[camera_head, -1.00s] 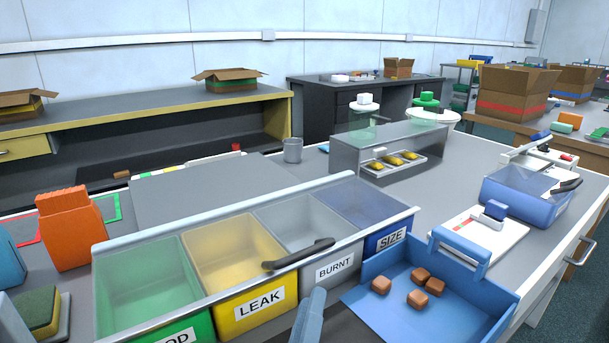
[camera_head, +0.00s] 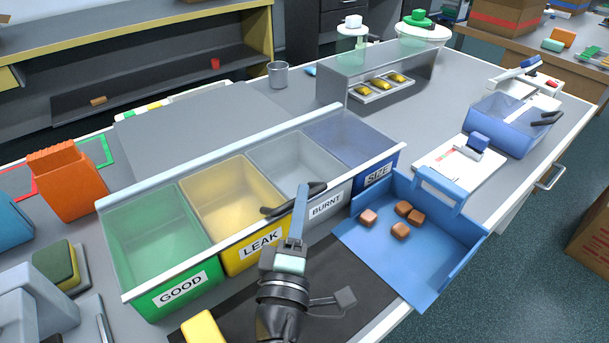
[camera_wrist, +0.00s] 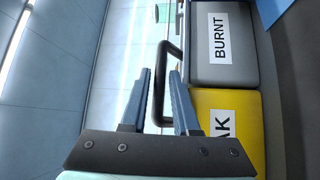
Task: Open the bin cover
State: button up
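The clear bin cover (camera_head: 130,294) lies flat and closed over a row of coloured bins, with light edge strips. Its black bar handle (camera_head: 276,211) is at the front edge, near the LEAK and BURNT labels; it also shows in the wrist view (camera_wrist: 164,60). My gripper (camera_head: 301,190) is at the handle in the head view, its blue fingers overlapping the bar. In the wrist view my gripper (camera_wrist: 160,76) is open, and the handle bar appears between the two fingers. I cannot tell whether either finger touches it.
A blue tray (camera_head: 350,245) with several brown pieces stands to the right of the bins. An orange holder (camera_head: 66,185) and a green-yellow sponge (camera_head: 56,266) are at the left. A grey cup (camera_head: 278,75) and a grey stand (camera_head: 345,80) are behind.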

jog(key=shift+p+x, duration=0.35)
jog(key=shift+x, duration=1.95)
jog(key=shift+f, duration=0.1)
grip_shut()
